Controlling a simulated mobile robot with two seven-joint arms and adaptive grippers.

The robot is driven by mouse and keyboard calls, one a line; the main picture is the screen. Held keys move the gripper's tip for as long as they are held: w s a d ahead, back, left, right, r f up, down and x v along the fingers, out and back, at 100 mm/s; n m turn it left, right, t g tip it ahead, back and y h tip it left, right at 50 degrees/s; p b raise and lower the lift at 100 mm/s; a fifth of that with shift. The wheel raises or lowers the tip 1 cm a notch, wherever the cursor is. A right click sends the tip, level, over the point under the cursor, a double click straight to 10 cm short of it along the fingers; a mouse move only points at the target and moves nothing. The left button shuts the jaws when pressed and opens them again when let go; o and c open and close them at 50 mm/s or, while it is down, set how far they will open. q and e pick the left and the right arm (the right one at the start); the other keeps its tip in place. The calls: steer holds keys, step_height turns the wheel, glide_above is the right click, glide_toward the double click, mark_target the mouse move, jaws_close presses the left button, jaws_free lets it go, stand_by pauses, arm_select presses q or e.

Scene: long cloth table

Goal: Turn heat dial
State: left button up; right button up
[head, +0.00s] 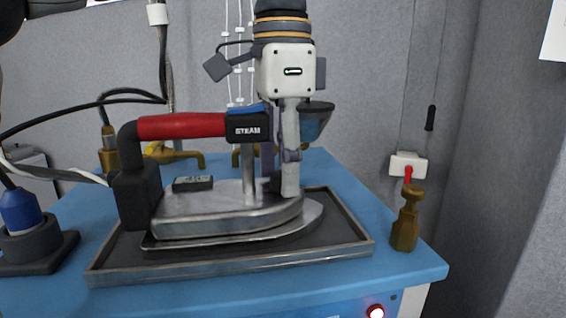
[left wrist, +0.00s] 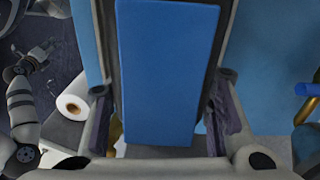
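A steam iron (head: 215,212) with a red handle (head: 181,126) stands on a dark, metal-rimmed tray (head: 232,266). Its front block (head: 248,128) is marked STEAM and has a blue top. I cannot make out a heat dial; my gripper hides part of the iron. My left gripper (head: 281,186) points down at the iron's front, beside the STEAM block, fingers apart. In the left wrist view, its fingers (left wrist: 163,118) stand on either side of a long blue panel (left wrist: 168,70); contact is unclear. A grey arm with a small gripper (left wrist: 40,58), apparently my right, shows there at left.
The blue table (head: 400,272) has a lit red button (head: 375,311) on its front. A brass fitting (head: 406,222) stands at the right corner. A blue and dark fitting (head: 27,225) stands at left. Cables hang at left; grey walls close the back and right.

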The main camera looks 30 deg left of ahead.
arm_select(q)
jaws_close()
steer(key=m, duration=0.3)
steer(key=shift+o, duration=1.5)
jaws_free()
steer(key=shift+r, duration=0.1)
step_height(320, 180, up, 12)
